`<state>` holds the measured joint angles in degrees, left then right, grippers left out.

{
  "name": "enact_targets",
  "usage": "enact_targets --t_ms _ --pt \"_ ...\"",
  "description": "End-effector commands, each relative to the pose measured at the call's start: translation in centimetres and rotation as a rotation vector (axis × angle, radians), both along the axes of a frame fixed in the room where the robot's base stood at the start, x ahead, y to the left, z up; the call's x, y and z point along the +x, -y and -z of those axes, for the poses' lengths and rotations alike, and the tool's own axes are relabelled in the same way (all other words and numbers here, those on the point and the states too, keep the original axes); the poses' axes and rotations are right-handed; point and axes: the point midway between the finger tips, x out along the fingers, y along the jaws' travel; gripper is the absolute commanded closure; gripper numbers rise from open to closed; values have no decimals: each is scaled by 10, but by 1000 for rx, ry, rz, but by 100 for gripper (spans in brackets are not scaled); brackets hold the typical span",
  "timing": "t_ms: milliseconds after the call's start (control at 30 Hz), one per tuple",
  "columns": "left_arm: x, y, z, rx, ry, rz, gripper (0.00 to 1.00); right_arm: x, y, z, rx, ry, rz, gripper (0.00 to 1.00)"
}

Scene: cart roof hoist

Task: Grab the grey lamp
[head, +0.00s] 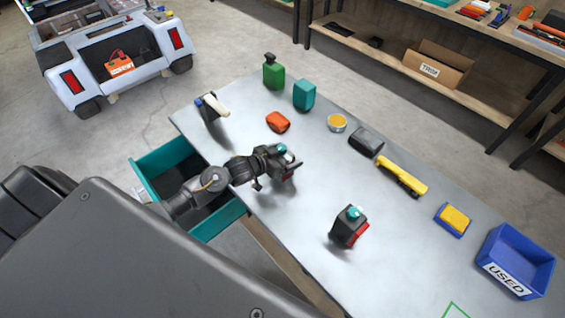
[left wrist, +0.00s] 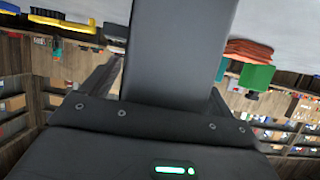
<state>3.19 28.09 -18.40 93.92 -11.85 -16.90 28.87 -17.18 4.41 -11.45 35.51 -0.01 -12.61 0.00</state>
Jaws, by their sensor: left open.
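A dark grey lamp with a teal top and red face (head: 289,175) appears at my left gripper in the head view, partly hidden by it. My left gripper (head: 272,167) is open over the table's near side, close against this lamp; I cannot tell whether its fingers touch it. A similar dark lamp (head: 348,230) with a teal top and red face stands apart, nearer the front and to the right. In the left wrist view a dark grey slab fills the middle; I cannot tell whether it is lamp or finger. My right gripper is not in view.
The grey table (head: 300,215) also bears a green bottle (head: 273,74), teal box (head: 304,95), orange cloth (head: 278,122), dark grey block (head: 366,140), yellow brush (head: 402,177) and blue USED bin (head: 528,256). An open teal drawer (head: 148,172) lies below my left arm.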

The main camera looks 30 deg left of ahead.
Motion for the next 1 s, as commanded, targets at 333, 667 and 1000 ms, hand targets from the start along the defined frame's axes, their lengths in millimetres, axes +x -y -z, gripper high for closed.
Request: enact_targets --t_ms 333,667,1000 --pt "3 1 2 1 -1 0 21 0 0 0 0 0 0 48" --pt "3 1 2 1 -1 1 64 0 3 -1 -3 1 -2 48" --pt "3 1 -1 0 1 1 68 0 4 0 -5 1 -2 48"
